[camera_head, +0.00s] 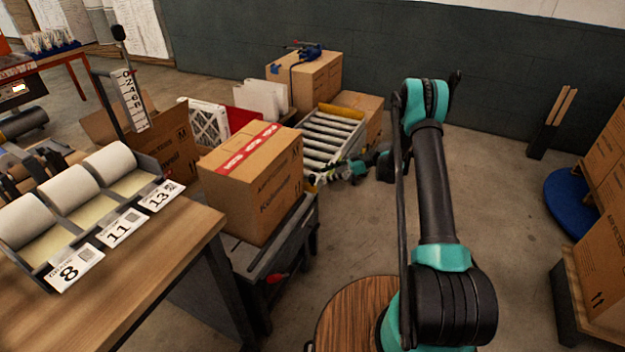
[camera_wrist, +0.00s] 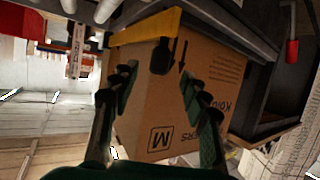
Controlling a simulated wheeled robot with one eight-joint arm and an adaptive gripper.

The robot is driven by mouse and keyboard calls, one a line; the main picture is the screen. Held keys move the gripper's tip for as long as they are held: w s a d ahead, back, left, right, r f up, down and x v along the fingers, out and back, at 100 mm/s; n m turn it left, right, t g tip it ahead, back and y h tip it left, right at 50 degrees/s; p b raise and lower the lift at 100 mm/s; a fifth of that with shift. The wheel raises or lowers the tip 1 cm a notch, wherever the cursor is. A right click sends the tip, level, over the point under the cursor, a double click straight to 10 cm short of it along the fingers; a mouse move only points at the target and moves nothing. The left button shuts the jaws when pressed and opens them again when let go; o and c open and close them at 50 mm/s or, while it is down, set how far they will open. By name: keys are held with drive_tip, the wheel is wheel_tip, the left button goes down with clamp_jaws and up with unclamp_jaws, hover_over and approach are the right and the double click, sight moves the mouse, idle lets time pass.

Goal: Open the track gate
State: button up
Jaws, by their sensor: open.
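In the wrist view a yellow bar (camera_wrist: 145,27) with a dark rounded knob (camera_wrist: 161,57) crosses in front of a cardboard box; I take it for the track gate, but cannot tell for sure. My gripper (camera_wrist: 158,92) is open, its two dark green fingers spread on either side of the knob's line. The knob appears beyond the fingertips, with nothing held. In the head view my gripper (camera_head: 318,180) is low at the near end of the roller track (camera_head: 328,137), beside the taped box. The gate is not clear there.
The taped cardboard box (camera_head: 250,180) stands on a dark bench left of my gripper; its printed side also shows in the wrist view (camera_wrist: 180,105). More boxes (camera_head: 305,80) stand behind the track. A red handle (camera_wrist: 292,50) hangs at right. Floor (camera_head: 500,200) right of my arm is open.

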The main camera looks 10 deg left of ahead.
sight(312, 178)
drive_tip(key=x, duration=0.7)
drive_tip(key=shift+c, duration=0.4)
clamp_jaws()
